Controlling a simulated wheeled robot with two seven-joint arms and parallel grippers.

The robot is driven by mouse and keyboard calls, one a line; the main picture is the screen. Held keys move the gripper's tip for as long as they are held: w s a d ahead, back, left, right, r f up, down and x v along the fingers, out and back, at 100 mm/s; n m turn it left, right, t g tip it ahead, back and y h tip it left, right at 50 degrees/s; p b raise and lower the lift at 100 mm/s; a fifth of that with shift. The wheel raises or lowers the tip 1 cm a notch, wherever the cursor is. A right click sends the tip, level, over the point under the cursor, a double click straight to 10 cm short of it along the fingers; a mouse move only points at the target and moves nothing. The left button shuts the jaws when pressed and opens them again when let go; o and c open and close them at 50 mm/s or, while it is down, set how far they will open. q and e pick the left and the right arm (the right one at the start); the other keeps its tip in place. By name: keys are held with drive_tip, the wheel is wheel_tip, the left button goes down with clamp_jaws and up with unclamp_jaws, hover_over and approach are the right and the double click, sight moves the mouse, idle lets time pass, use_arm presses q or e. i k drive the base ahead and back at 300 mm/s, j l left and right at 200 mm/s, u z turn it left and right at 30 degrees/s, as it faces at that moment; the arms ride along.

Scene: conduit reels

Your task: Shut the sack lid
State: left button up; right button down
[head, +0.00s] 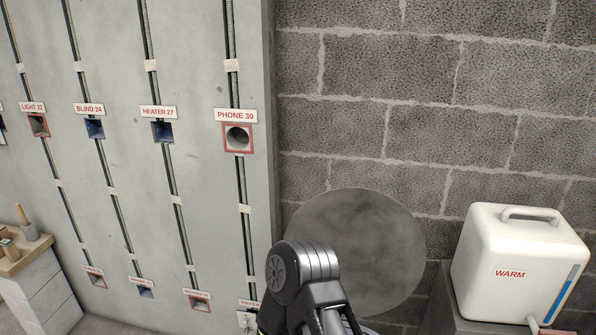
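A round grey disc (362,240) stands upright against the block wall, right of the panel edge. It looks like a raised lid, but I cannot tell for certain that it is the sack lid. No sack body is visible, as the view cuts off just below the disc. A dark jointed link of one of my arms (301,271) rises from the bottom edge and covers the disc's lower left part. I cannot tell whether it touches the disc. No fingertips of either gripper show.
A white container labelled WARM (505,267) stands on a grey block at the right. A concrete panel (205,60) with conduits and labelled sockets, among them PHONE 30 (238,138), fills the left. A pale bench (40,290) with wooden tools stands far left.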

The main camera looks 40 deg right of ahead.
sight(378, 245)
drive_tip(key=i+j+z, duration=0.35)
drive_tip(key=j+z, duration=0.2)
drive_tip(key=i+j+z, duration=0.25)
drive_tip(key=j+z, duration=0.3)
drive_tip(key=j, duration=0.15)
